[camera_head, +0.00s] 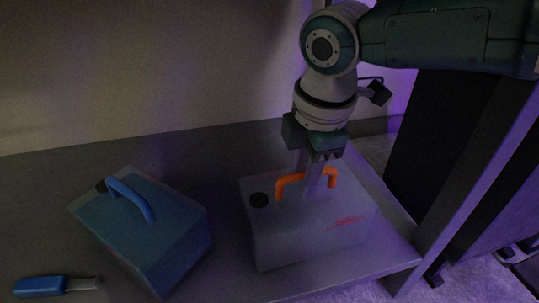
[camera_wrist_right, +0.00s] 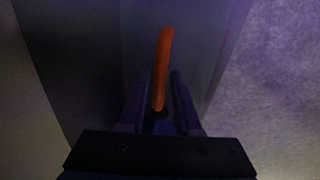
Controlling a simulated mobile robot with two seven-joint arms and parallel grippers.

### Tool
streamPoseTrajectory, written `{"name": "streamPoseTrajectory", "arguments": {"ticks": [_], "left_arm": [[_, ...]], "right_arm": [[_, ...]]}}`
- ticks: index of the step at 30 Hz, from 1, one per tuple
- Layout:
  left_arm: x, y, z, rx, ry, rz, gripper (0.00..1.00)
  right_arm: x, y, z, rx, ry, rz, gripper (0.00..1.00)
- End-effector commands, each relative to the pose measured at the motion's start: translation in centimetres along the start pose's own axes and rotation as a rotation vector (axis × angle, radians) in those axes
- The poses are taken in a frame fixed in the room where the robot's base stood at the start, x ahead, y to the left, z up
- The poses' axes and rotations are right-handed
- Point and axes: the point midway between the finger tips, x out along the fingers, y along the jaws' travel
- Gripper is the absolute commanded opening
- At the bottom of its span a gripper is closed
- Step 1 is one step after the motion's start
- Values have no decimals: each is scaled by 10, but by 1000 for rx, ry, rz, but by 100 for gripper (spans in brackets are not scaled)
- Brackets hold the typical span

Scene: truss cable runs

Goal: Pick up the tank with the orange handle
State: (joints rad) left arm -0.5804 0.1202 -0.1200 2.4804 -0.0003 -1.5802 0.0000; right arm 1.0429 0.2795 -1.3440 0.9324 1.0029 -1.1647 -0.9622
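The tank with the orange handle is a grey box (camera_head: 300,235) standing on the shelf, with a black cap and red marking. Its orange handle (camera_head: 290,180) arches over the top; it also shows in the wrist view (camera_wrist_right: 162,70). My right gripper (camera_head: 314,188) points down at the handle from above. In the wrist view its two fingers (camera_wrist_right: 161,105) stand on either side of the handle, with a narrow gap visible, so it looks open. The fingers hide part of the handle in the head view. My left gripper is not in view.
A blue-grey tank (camera_head: 160,235) with a blue handle (camera_head: 132,198) stands to the left, turned at an angle. A blue-handled tool (camera_head: 40,286) lies at the front left. A dark upright post (camera_head: 470,190) rises close on the right. Bare shelf separates the tanks.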

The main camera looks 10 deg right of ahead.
Motion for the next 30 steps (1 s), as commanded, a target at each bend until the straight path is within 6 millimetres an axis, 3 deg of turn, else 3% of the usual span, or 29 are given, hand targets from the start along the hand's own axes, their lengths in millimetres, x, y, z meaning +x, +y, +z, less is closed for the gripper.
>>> {"name": "streamPoseTrajectory", "arguments": {"ticks": [7, 16, 30], "left_arm": [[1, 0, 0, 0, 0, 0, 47], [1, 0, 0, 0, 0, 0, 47], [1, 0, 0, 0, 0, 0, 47]], "right_arm": [[1, 0, 0, 0, 1, 1, 32], [1, 0, 0, 0, 1, 0, 0], [2, 0, 0, 0, 1, 0, 0]]}}
